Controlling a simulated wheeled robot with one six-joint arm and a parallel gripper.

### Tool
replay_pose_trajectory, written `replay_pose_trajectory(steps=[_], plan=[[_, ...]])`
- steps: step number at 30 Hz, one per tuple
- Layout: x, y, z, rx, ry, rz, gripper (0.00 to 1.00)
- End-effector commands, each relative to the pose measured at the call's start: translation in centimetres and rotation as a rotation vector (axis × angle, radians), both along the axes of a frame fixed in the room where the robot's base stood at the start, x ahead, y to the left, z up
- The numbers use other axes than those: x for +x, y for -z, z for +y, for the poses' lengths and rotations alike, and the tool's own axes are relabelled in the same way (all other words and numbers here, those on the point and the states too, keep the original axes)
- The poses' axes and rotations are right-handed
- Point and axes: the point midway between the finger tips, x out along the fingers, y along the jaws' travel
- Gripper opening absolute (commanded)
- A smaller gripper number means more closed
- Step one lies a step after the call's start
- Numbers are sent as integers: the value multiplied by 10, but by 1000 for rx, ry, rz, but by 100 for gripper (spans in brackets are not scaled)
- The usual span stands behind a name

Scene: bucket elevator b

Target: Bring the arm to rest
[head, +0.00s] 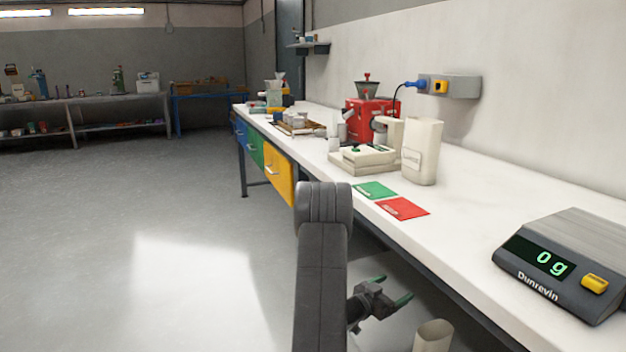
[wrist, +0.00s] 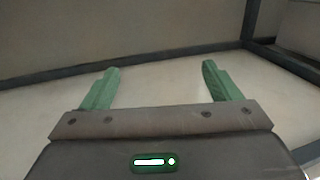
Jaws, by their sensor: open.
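My gripper (head: 392,292) is low, below the bench top and beside the bench's front edge in the head view. Its two green fingers stand wide apart in the wrist view (wrist: 161,87), with nothing between them. The dark grey link of my arm rises in front of the bench in the head view and hides part of its front. Behind the fingers, the wrist view shows a pale surface and dark frame bars.
The white bench (head: 470,212) runs along the right wall. On it are a scale (head: 560,262) reading 0 g, red (head: 403,208) and green (head: 375,190) cards, a cream container (head: 422,152) and a red machine (head: 364,122). A beige cylinder (head: 433,337) stands near my gripper. Floor at left is clear.

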Motion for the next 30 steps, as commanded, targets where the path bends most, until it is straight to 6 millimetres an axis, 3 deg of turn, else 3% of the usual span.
replay_pose_trajectory(steps=[19, 30], plan=[[2, -39, 125, 2, -356, 3, 84], [-10, -81, 187, 12, -538, 11, 84]])
